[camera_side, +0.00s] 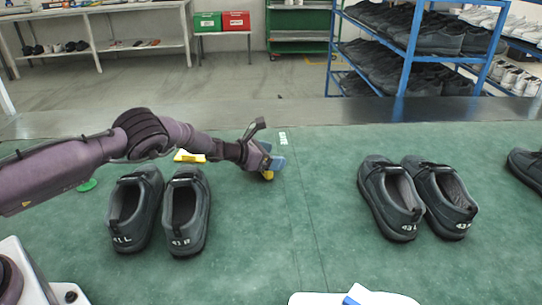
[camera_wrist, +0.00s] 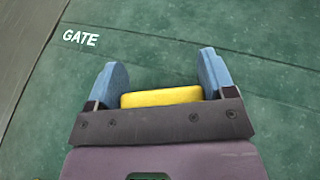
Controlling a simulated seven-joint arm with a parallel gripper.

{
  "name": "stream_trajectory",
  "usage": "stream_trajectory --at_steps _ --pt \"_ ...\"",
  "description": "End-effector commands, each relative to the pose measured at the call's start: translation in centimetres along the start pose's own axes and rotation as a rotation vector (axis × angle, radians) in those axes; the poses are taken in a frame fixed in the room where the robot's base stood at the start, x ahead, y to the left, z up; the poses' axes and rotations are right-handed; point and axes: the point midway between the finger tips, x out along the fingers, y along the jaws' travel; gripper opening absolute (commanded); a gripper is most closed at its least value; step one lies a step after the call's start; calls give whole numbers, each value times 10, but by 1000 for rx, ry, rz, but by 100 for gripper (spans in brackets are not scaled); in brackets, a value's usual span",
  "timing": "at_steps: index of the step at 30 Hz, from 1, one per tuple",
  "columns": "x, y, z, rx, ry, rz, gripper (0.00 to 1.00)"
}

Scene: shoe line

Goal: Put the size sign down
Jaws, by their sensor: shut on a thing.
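My gripper (camera_side: 270,165) is at the far middle of the green work surface, pointing down, with blue fingers. It is shut on a yellow size sign (camera_side: 268,175). In the wrist view the yellow sign (camera_wrist: 162,97) lies between the two blue fingers (camera_wrist: 163,88), and no writing on it shows. The sign is low over the surface; I cannot tell whether it touches. A line and the white word GATE (camera_wrist: 80,38) are on the surface beside the gripper.
A pair marked 43 (camera_side: 391,200) stands at right, another shoe (camera_side: 527,168) at the edge. Another yellow piece (camera_side: 188,156) lies behind my arm. A white object (camera_side: 330,298) is at the front.

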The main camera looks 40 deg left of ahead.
Motion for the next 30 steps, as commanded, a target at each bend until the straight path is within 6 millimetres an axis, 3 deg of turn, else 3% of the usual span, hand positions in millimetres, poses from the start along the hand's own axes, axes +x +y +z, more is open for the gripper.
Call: stream_trajectory --at_steps 11,12,15,24,30 --pt "2 0 -3 1 -1 0 51" --pt "2 0 -4 1 -1 1 78" --pt "2 0 -4 0 -1 1 100" --pt "0 0 0 0 -1 1 100" --pt "-16 1 0 -1 1 2 100"
